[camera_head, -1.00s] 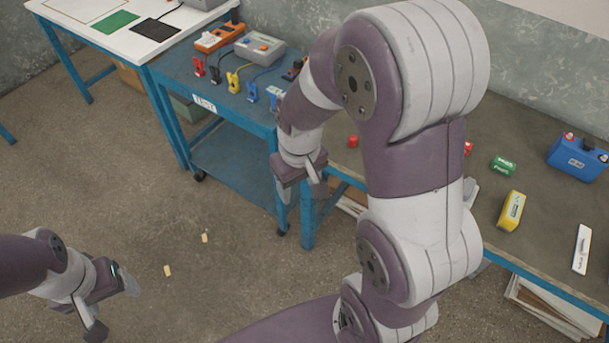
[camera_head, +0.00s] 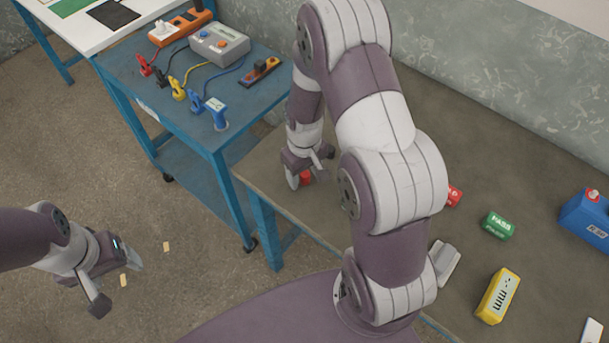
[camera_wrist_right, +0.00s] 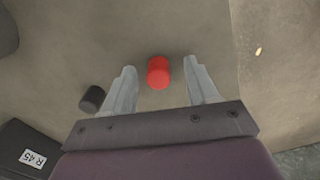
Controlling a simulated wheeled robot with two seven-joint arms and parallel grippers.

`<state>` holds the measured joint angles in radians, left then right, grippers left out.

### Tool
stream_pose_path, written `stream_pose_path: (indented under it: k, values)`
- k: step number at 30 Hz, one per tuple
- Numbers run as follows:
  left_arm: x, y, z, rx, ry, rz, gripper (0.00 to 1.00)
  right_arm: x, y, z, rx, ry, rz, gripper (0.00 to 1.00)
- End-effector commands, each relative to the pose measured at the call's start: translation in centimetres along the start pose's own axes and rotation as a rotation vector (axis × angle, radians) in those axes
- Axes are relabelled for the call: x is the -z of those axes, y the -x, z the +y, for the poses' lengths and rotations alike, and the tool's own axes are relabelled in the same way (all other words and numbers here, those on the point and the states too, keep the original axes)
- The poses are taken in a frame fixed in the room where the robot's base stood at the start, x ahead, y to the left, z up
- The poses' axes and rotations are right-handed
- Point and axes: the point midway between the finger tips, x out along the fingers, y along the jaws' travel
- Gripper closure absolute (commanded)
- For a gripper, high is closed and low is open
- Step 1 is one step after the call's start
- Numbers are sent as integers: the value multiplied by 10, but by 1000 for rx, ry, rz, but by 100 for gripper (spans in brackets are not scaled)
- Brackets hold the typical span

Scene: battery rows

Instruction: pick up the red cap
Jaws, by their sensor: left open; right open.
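The red cap (camera_head: 306,177) stands on the dark bench top near its left end, at my right gripper. In the head view my right gripper (camera_head: 306,180) points down at the bench and partly hides the cap. My left gripper (camera_head: 120,284) is open and empty, over the floor at the lower left.
A dark cylinder (camera_wrist_right: 92,98) stands left of my right fingers, near a block labelled R 45 (camera_wrist_right: 32,158). A blue cart (camera_head: 150,75) with clips and a meter stands beyond the bench's left end. A green PASS block (camera_head: 497,226) and a yellow block (camera_head: 497,297) lie right of my arm.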

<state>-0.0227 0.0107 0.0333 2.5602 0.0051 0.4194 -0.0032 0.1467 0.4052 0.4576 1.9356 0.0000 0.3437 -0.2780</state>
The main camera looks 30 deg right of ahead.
Motion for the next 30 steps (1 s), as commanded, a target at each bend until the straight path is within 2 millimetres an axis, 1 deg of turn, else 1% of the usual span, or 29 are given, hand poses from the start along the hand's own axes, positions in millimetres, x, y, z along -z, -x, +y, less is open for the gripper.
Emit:
stream_pose_path:
  k: [4, 5, 6, 8, 9, 10, 19, 21, 23, 27, 30]
  values:
    - [0, 0, 0, 0, 0, 0, 29, 0, 0, 0, 0, 0, 1, 42]
    - [0, 0, 0, 0, 0, 0, 29, 0, 0, 0, 0, 0, 1, 51]
    - [0, 0, 0, 0, 0, 0, 29, 0, 0, 0, 0, 0, 1, 64]
    - [0, 0, 0, 0, 0, 0, 29, 0, 1, 0, 0, 0, 1, 84]
    - [0, 0, 0, 0, 0, 0, 29, 0, 1, 0, 0, 0, 1, 97]
    - [0, 0, 0, 0, 0, 0, 29, 0, 1, 0, 0, 0, 1, 100]
    - [0, 0, 0, 0, 0, 0, 29, 0, 1, 0, 0, 0, 1, 100]
    - [0, 1, 0, 0, 0, 0, 29, 1, 6, 0, -1, 0, 2, 100]
    - [0, 2, 0, 0, 0, 0, 29, 2, 16, 0, -1, 0, 5, 100]
    - [0, 4, 0, 0, 0, 0, 29, 2, 52, 0, -2, 0, 8, 100]
    - [1, 5, 0, 0, 0, 0, 29, 1, 75, 0, -2, 0, 6, 100]
